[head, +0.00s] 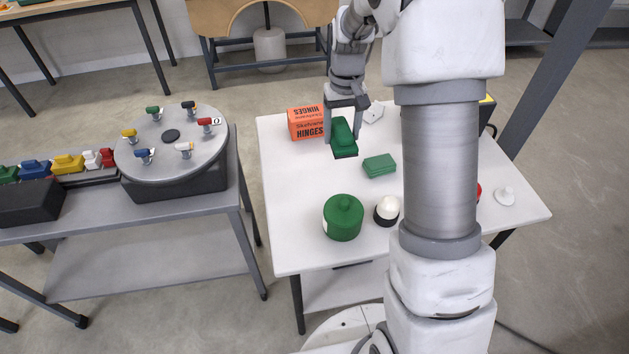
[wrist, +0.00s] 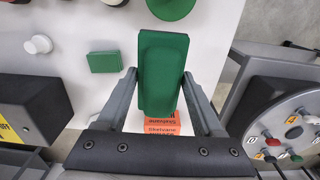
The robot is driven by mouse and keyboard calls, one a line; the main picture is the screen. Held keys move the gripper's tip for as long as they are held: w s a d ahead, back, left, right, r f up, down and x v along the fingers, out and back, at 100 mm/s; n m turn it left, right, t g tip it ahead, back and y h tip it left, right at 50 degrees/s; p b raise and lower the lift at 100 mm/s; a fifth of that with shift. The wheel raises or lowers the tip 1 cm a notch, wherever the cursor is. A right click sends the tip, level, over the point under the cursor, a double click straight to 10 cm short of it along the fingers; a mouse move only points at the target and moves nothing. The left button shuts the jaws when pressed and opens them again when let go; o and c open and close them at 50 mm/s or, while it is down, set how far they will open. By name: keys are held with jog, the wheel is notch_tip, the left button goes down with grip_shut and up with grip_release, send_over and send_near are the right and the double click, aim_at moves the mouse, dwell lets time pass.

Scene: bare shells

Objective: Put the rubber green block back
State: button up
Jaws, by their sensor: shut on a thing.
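My gripper (head: 343,128) is above the back part of the white table, shut on a green block (head: 343,133) with a dark lower face. In the wrist view the held green block (wrist: 162,75) stands lengthwise between the two fingers (wrist: 160,92). A second, flat green block (head: 379,165) lies on the white table (head: 295,185), just right of and in front of the held one. It also shows in the wrist view (wrist: 104,62). I cannot tell from sight which block is rubber.
An orange hinges box (head: 306,123) stands left of my gripper. A green round container (head: 343,218) and a white-topped dark knob (head: 387,210) stand at the front. On the left grey table are a round turntable (head: 171,165) with colored pieces and a row of colored blocks (head: 67,163).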

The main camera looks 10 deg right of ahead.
jog(key=w+d+f+b, duration=0.7)
jog(key=f+b, duration=0.2)
jog(key=b, duration=0.3)
send_over(315, 171)
notch_tip(315, 171, down, 6)
jog(key=shift+f, duration=0.2)
jog(key=shift+f+b, duration=0.5)
jog(key=shift+f, duration=1.45)
jog(key=shift+f, duration=0.15)
jog(key=o, duration=1.3)
